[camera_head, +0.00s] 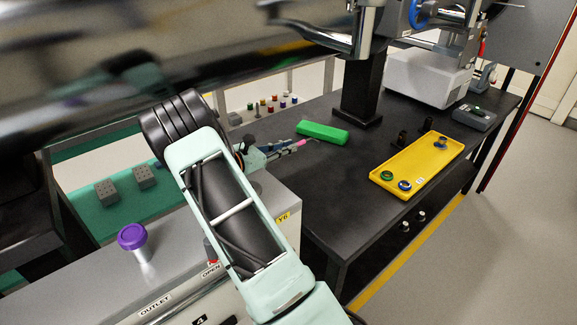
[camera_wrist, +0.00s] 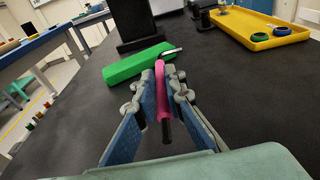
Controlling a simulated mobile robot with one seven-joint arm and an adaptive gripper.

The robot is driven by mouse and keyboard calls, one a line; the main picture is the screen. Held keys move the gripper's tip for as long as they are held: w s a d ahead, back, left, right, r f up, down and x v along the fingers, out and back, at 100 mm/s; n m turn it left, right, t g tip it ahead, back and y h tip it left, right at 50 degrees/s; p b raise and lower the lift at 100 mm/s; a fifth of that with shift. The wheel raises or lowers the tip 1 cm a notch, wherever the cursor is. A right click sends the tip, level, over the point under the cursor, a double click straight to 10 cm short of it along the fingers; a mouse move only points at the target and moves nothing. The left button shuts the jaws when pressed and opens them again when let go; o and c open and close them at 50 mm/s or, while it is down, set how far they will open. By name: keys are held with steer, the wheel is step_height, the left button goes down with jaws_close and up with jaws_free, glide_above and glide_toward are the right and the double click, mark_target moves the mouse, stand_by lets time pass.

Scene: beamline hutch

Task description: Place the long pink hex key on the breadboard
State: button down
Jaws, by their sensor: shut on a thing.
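The long pink hex key (camera_wrist: 160,88) is held between the two fingers of my gripper (camera_wrist: 166,80) in the wrist view. Its bare metal bent end points away from me, and its dark end hangs back between the fingers. In the head view the pink hex key (camera_head: 300,143) shows small at the tip of my gripper (camera_head: 290,149), above the black tabletop (camera_head: 300,185). The tip lies close to a green block (camera_head: 322,131); I cannot tell whether they touch. No surface is clearly marked as the breadboard.
A yellow tray (camera_head: 418,165) with several rings lies to the right on the black table. A black post (camera_head: 362,85) stands behind the green block. A white box (camera_head: 428,75) is farther back. A purple knob (camera_head: 132,237) stands on the grey cabinet. Open tabletop lies between gripper and tray.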

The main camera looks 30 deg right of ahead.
mark_target(287, 168)
steer(key=shift+f+b, duration=0.5)
steer(key=shift+f, duration=2.7)
steer(key=shift+f, duration=0.2)
steer(key=c, duration=2)
jaws_free()
